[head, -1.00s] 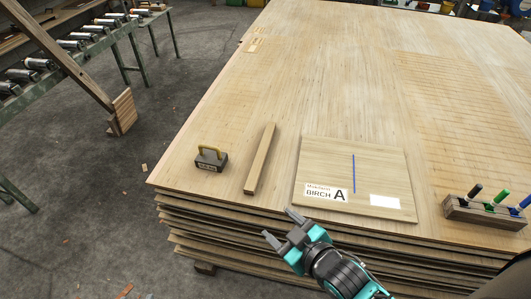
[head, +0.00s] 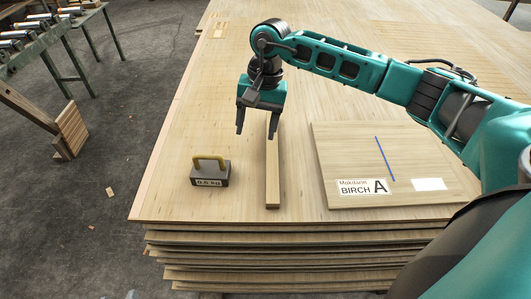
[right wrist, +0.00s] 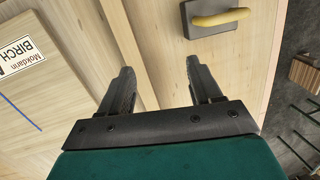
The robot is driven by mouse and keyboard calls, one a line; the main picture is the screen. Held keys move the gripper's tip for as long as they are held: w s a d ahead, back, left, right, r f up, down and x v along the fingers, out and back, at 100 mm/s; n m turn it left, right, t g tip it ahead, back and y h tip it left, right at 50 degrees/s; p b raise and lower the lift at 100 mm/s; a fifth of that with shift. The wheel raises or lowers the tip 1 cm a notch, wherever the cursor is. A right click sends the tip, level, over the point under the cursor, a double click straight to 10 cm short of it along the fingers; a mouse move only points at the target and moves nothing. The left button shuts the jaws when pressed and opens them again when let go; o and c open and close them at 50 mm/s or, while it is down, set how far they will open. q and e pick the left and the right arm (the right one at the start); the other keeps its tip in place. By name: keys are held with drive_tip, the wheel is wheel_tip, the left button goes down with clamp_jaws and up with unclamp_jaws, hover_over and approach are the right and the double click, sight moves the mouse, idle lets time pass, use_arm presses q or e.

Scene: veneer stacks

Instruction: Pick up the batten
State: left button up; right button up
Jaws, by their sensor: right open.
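The batten (head: 272,182) is a long light wooden strip lying on the top veneer sheet, pointing away from me. My right gripper (head: 255,131) is open and empty, pointing down above the batten's far part and slightly to its left, hiding some of it. In the right wrist view the batten (right wrist: 121,30) runs down toward the left finger, off centre from the gap between the fingertips (right wrist: 160,66). I see no contact with it. My left gripper is not in view.
A dark block with a yellow handle (head: 209,172) stands left of the batten. A board labelled BIRCH A (head: 345,150) lies to its right. The veneer stack (head: 180,205) ends at a front edge and a left edge. A roller conveyor (head: 60,45) stands at the far left.

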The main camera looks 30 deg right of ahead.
drive_tip(key=w+d+r+h, duration=0.1)
drive_tip(key=w+d+h, duration=0.1)
drive_tip(key=d, duration=0.3)
drive_tip(key=b, duration=0.2)
hover_over(272, 149)
drive_tip(key=shift+n, duration=0.4)
wheel_tip(272, 149, down, 6)
drive_tip(key=shift+a+f, duration=0.15)
drive_tip(key=shift+f, duration=0.05)
drive_tip(key=shift+f+b, duration=0.55)
drive_tip(key=shift+f, duration=2.45)
use_arm(q)
drive_tip(key=f, duration=0.3)
drive_tip(key=shift+w+d, duration=0.1)
drive_tip(key=shift+w, duration=0.3)
use_arm(e)
drive_tip(key=shift+c, duration=0.2)
drive_tip(key=shift+d, duration=0.2)
drive_tip(key=c, duration=1.1)
use_arm(q)
drive_tip(key=shift+w+r, duration=0.1)
use_arm(e)
drive_tip(key=shift+r, duration=0.1)
clamp_jaws()
